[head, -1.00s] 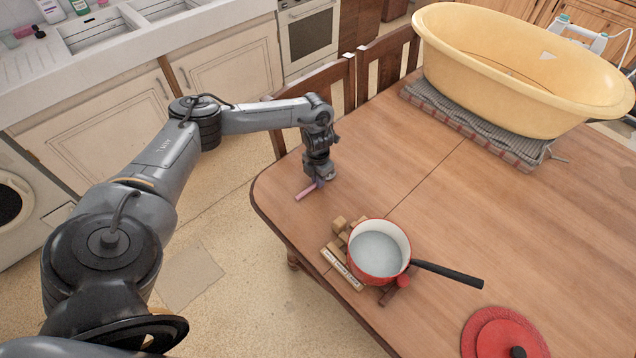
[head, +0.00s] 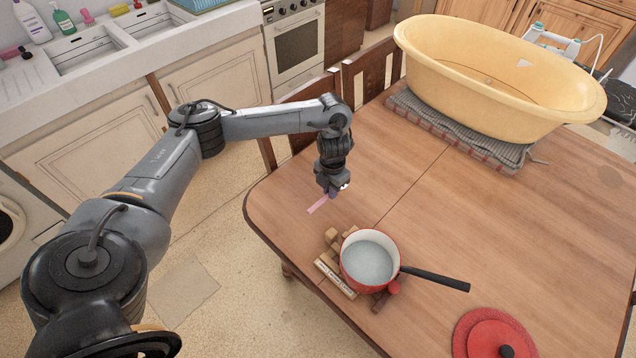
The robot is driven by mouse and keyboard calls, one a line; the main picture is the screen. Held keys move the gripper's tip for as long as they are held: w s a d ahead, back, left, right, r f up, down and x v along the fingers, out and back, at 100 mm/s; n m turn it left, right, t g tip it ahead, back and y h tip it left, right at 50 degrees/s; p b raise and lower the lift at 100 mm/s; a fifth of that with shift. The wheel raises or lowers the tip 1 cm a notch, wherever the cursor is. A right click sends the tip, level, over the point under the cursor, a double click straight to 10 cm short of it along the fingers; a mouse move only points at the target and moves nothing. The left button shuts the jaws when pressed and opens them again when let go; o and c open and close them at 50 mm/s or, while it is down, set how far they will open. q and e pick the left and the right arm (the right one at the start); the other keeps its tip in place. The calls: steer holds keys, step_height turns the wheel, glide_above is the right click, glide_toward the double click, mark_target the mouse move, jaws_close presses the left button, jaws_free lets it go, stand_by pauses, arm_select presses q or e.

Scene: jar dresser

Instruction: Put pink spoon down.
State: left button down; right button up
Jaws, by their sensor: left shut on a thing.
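My left gripper (head: 332,191) points down over the left part of the wooden table (head: 440,190). It is shut on the pink spoon (head: 318,205), which sticks out to the lower left from between the fingers. The spoon is low, at or just above the table top; I cannot tell whether it touches. The part of the spoon inside the gripper is hidden. My right gripper is not in view.
A red pot (head: 369,262) with pale liquid stands on a wooden trivet (head: 337,277) near the gripper. A red lid (head: 494,335) lies at the front. A yellow tub (head: 490,85) stands on a grey mat (head: 455,128) at the back. The table's middle is clear.

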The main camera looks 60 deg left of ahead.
arm_select(q)
steer(key=d+r, duration=0.1)
steer(key=w+d+p, duration=0.1)
steer(key=d, duration=0.1)
steer(key=shift+r, duration=0.4)
steer(key=shift+a, duration=0.1)
